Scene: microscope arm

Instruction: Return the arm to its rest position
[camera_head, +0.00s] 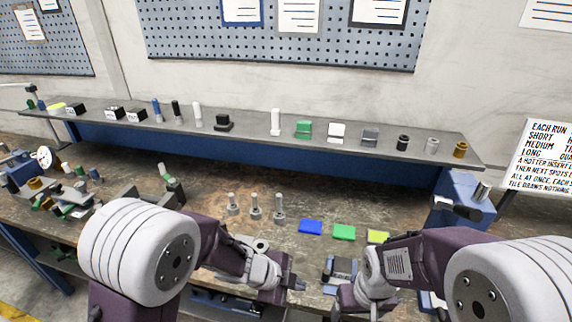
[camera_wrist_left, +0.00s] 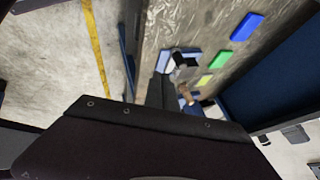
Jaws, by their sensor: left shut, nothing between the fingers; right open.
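My left gripper (camera_head: 298,285) is shut and empty over the front of the workbench, left of a small blue-grey device (camera_head: 341,267). In the left wrist view its dark fingers (camera_wrist_left: 160,92) show beside a light-blue part with a black top (camera_wrist_left: 183,60). My right gripper (camera_head: 346,298) is open just in front of the device; its fingers are partly hidden by its own wrist. I cannot tell whether it touches the device. I cannot clearly identify the arm of the task; a grey-green angled piece (camera_head: 167,178) stands at the left on the bench.
Blue (camera_head: 310,227), green (camera_head: 344,232) and yellow (camera_head: 378,237) tiles lie mid-bench. Several grey posts (camera_head: 254,208) stand left of them. A raised shelf (camera_head: 245,131) holding small items runs behind. A blue vise-like fixture (camera_head: 466,206) is at right. Clutter fills the left.

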